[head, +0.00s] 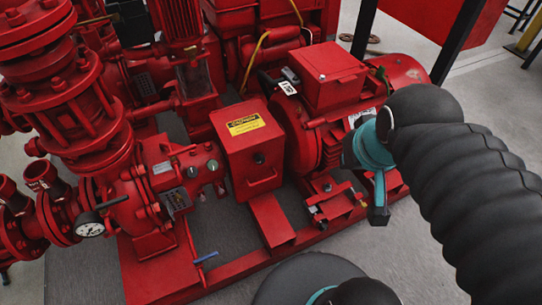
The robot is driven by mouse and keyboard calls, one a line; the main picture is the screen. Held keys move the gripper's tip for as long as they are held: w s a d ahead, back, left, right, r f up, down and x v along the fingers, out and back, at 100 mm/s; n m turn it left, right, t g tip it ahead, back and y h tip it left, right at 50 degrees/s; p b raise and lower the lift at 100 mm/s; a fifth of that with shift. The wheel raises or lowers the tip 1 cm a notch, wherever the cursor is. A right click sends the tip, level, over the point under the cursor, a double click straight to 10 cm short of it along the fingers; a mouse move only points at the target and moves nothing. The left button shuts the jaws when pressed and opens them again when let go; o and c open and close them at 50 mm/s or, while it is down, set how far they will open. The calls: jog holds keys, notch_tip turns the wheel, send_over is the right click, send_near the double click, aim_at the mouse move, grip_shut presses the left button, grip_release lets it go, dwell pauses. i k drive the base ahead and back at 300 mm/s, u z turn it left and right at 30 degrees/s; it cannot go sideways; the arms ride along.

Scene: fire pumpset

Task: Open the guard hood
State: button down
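The guard hood (250,150) is a red box with a yellow caution label on its sloping top. It sits between the pump on the left and the motor on the right. A dark round knob and a small handle show on its front face, and it looks closed. My gripper (379,215), dark with teal parts, hangs at the end of my black-sleeved arm to the right of the hood, in front of the motor. It is clear of the hood. Its fingers are seen from the side, so I cannot tell whether they are open.
The red pump (135,195) with a pressure gauge (90,224) stands left of the hood. The red motor (320,125) and its terminal box (326,76) stand to its right. A red base frame (170,272) runs below. A black post (455,45) rises behind. Grey floor lies in front.

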aim_at(246, 130)
jog(key=z, duration=2)
jog(key=k, duration=1.25)
jog(key=u, duration=2.1)
